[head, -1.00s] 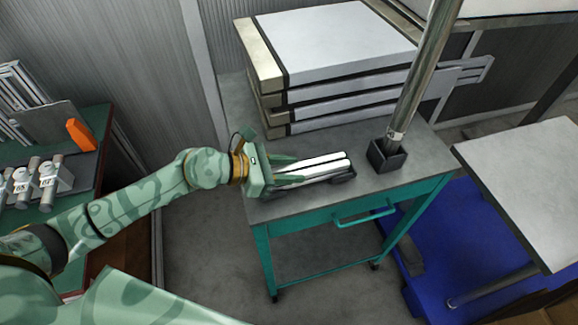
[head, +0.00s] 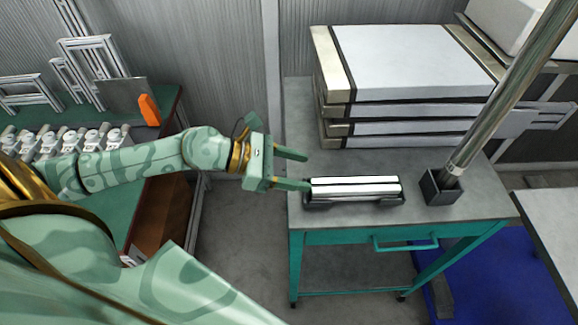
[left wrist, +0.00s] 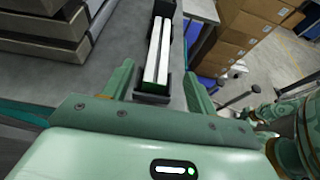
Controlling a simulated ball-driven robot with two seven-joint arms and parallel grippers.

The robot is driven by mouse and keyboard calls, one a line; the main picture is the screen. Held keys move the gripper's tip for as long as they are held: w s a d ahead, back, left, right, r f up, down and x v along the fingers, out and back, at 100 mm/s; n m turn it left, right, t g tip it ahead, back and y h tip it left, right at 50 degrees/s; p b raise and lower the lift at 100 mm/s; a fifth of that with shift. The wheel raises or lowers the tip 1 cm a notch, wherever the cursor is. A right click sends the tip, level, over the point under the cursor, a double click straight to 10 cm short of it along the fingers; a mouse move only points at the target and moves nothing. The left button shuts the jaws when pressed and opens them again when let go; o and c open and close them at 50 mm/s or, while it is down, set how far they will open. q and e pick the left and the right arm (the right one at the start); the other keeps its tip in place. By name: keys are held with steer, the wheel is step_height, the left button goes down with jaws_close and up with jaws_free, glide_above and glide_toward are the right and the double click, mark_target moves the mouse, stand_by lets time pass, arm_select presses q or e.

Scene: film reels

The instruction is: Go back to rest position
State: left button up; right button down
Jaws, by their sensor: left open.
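My left gripper (head: 298,169) is open and empty at the left edge of the teal cart (head: 340,218). Its fingers point right in the head view, toward a dark holder (head: 392,200) with silver-white bars (head: 352,187) lying in it. The lower fingertip is close to the left end of the holder; I cannot tell if they touch. In the left wrist view the two fingers (left wrist: 158,88) are spread wide, and the bars (left wrist: 158,52) lie ahead between them with nothing gripped. My right gripper is not in view.
Several flat boxes (head: 410,65) are stacked at the back of the cart. A metal pole (head: 500,95) stands in a dark socket (head: 438,190) at its right. A green bench (head: 75,100) with metal parts and an orange piece (head: 149,110) is at the left. Floor shows between bench and cart.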

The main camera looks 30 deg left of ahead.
arm_select(q)
steer(key=shift+v, duration=0.95)
